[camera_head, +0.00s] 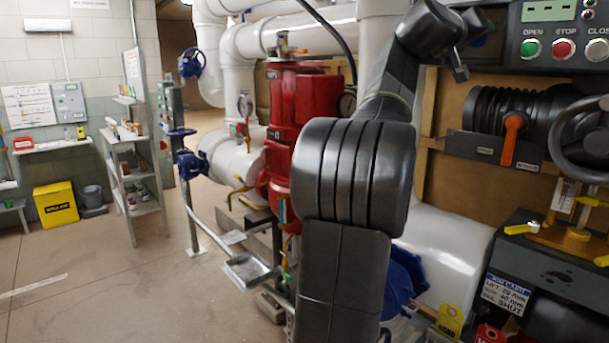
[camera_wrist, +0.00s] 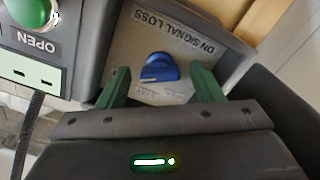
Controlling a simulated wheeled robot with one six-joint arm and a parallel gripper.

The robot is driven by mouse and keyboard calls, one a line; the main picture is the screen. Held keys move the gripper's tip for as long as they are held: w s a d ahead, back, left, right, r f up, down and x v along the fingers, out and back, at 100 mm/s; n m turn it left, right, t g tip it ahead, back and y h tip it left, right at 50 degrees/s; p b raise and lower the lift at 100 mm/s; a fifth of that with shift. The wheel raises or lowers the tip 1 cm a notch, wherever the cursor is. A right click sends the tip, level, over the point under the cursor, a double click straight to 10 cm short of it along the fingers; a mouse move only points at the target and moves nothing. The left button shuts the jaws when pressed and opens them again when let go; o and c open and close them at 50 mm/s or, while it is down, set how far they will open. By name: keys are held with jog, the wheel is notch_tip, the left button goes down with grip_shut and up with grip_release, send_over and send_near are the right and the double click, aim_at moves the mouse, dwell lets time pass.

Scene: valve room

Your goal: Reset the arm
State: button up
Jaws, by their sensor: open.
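My gripper (camera_wrist: 161,78) is open in the wrist view, with its two green fingers apart. A blue knob (camera_wrist: 159,68) shows between the fingers, on a grey panel marked "ON SIGNAL LOSS" (camera_wrist: 200,45). I cannot tell whether the fingers touch the knob or the panel. In the head view my arm rises through the middle and bends right at the top. Its end is beside the left edge of the control box (camera_head: 520,65), and the fingertips are hard to make out there.
The box carries green OPEN (camera_head: 530,48), red STOP (camera_head: 563,48) and white CLOSE (camera_head: 597,49) buttons. Below are an orange lever (camera_head: 512,135) and a grey handwheel (camera_head: 590,140). A red pump (camera_head: 285,100) and white pipes stand behind my arm.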

dwell(0.4)
jog(key=b+v, duration=0.4)
jog(key=v, duration=1)
jog(key=p+x, duration=0.4)
jog(key=x, duration=1)
jog(key=s+a+n+p, duration=0.4)
jog(key=a+n+p, duration=0.1)
jog(key=n, duration=0.7)
jog(key=shift+s+f, duration=0.1)
jog(key=shift+f, duration=0.05)
